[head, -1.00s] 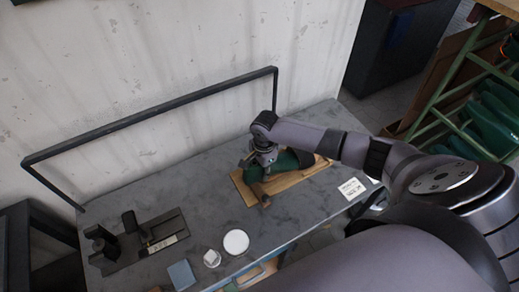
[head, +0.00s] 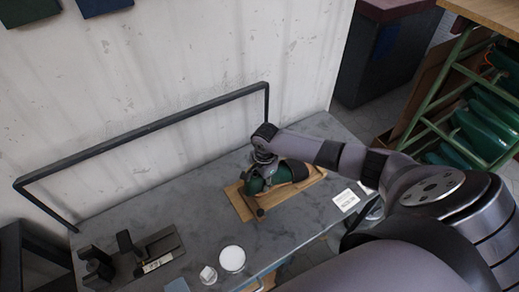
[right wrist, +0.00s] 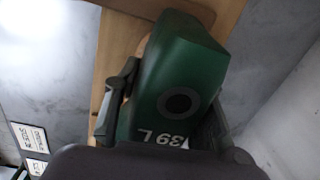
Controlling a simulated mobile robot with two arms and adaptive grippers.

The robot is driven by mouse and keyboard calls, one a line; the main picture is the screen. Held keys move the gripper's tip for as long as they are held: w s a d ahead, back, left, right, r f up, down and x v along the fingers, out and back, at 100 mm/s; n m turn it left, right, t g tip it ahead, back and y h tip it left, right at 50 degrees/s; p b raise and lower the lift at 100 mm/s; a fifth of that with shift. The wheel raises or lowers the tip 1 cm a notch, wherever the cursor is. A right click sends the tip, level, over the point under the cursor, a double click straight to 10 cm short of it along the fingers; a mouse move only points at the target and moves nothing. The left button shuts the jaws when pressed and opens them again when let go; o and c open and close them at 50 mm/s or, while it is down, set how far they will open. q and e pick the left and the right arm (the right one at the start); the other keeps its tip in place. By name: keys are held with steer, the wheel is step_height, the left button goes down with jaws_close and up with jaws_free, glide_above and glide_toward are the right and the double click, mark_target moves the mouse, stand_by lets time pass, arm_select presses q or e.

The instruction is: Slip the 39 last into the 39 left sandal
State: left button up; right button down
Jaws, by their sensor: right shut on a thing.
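My right gripper (right wrist: 172,125) is shut on the green 39 last (right wrist: 190,62), one finger on each side, near its "39 L" mark and dark round hole. In the head view the green last (head: 274,176) lies lengthwise above the wooden board (head: 240,203). A dark brown band, apparently the sandal's strap (head: 298,170), shows at its right end. A tan edge shows beside the last in the right wrist view. I cannot tell how far the last sits inside the sandal. My left gripper is not in view.
The grey table holds white labels (head: 345,200) to the right of the board. A round white dish (head: 232,259), a small white container (head: 208,275) and a black fixture (head: 133,260) stand at the left. A black rail (head: 150,128) runs along the back wall.

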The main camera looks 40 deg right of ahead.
steer(key=shift+d, duration=0.15)
steer(key=shift+d, duration=1.1)
steer(key=shift+p, duration=0.35)
steer(key=shift+d+p, duration=0.3)
steer(key=c, duration=1.4)
jaws_free()
steer(key=shift+c, duration=0.2)
steer(key=o, duration=0.5)
steer(key=shift+s, duration=0.1)
